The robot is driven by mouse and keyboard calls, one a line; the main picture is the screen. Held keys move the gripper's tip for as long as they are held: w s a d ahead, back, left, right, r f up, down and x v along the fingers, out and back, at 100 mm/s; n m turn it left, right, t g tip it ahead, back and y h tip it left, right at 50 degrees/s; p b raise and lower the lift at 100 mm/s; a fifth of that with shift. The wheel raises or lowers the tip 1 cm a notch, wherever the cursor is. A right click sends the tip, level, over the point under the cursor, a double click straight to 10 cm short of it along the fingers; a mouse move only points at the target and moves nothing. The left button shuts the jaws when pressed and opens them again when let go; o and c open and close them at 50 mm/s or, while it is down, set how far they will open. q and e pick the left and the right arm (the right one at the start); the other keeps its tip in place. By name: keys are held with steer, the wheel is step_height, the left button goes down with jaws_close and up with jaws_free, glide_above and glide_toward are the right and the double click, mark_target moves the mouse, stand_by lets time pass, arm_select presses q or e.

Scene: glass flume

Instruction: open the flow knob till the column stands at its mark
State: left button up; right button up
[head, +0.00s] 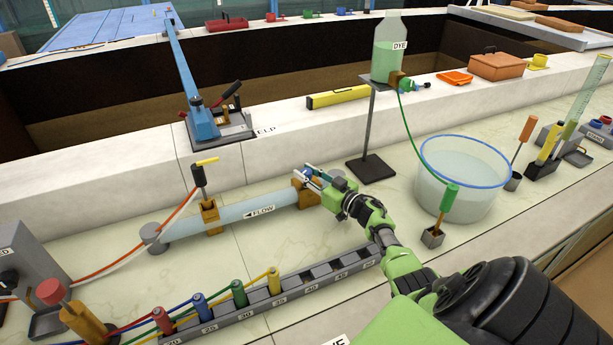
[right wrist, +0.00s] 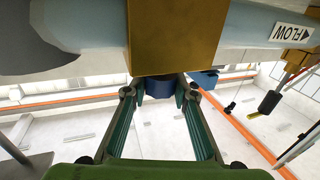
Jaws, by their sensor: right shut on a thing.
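The flow pipe (head: 240,212) is a clear pale-blue tube labelled FLOW, lying along the bench with a brass fitting (head: 306,190) at its right end. My right gripper (head: 313,178) is at that fitting, its fingers shut on the blue flow knob. In the right wrist view the knob (right wrist: 160,88) shows between the fingertips, against the brass block (right wrist: 175,35); the fingers hide its sides. A tall clear tube with scale lines (head: 590,85) leans at the far right; I cannot tell whether it is the column, nor read its level or mark. My left gripper is not in view.
A glass bowl (head: 462,190) of liquid stands right of my right arm. A dye bottle (head: 388,50) sits on a stand (head: 370,168) behind. A grey numbered rack (head: 262,305) with coloured plugs lies in front of the pipe.

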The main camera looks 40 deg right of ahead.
mark_target(311, 175)
steer(key=shift+n+y+b, duration=0.3)
steer(key=shift+n+y, duration=0.1)
steer(key=shift+y, duration=0.2)
steer(key=o, duration=1.1)
steer(key=shift+w, duration=0.1)
steer(key=shift+f, duration=0.1)
steer(key=shift+s+d, duration=0.2)
steer(key=shift+s, duration=1.7)
steer(key=shift+s+d, duration=0.2)
steer(key=shift+s, duration=1.65)
